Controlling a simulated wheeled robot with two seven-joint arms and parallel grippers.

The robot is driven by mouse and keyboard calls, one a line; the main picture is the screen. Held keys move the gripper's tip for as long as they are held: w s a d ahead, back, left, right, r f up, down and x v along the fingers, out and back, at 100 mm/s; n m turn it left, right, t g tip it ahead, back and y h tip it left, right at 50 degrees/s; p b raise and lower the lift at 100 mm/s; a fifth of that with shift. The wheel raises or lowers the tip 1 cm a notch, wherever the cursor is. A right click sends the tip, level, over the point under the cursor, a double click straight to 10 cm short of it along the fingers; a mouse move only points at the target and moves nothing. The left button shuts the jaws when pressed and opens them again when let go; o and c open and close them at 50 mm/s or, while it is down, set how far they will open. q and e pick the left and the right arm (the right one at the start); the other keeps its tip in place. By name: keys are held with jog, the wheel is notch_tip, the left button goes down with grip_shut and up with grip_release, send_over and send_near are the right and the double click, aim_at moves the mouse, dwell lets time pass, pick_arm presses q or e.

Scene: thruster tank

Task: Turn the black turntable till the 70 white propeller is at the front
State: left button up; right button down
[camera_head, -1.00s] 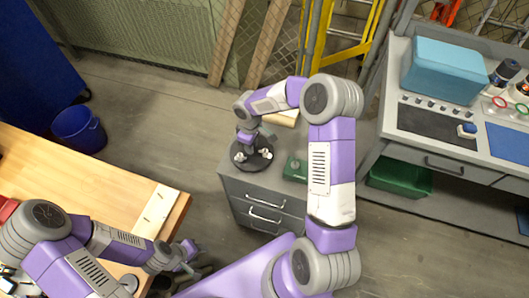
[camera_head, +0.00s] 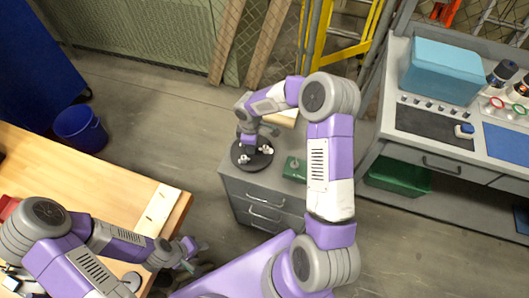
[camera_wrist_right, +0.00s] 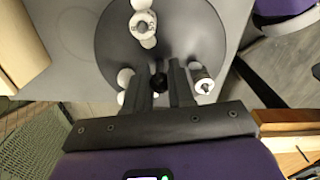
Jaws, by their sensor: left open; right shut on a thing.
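The black turntable (camera_head: 240,163) lies on top of a grey drawer cabinet in the head view, and its dark disc (camera_wrist_right: 115,42) fills the upper middle of the right wrist view. My right gripper (camera_wrist_right: 160,84) is shut on the small black knob (camera_wrist_right: 158,82) at the disc's middle. White propellers stand around it: one at the top (camera_wrist_right: 143,25), one right of the fingers (camera_wrist_right: 203,82), and one partly hidden by the left finger (camera_wrist_right: 125,77). Their numbers are too small to read surely. My left gripper (camera_head: 192,252) is open and empty beside the wooden table, far from the turntable.
The grey cabinet (camera_head: 265,198) also bears a green box (camera_head: 295,168) right of the turntable. A wooden table (camera_head: 95,180) stands at left, a workbench (camera_head: 440,135) with a blue case (camera_head: 445,70) at right. A blue bucket (camera_head: 80,129) is on the floor.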

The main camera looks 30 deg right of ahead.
jog(key=shift+n+p, duration=0.8)
jog(key=shift+n, duration=0.9)
jog(key=shift+n, duration=0.4)
jog(key=shift+n+p, duration=0.85)
jog(key=shift+n, duration=0.45)
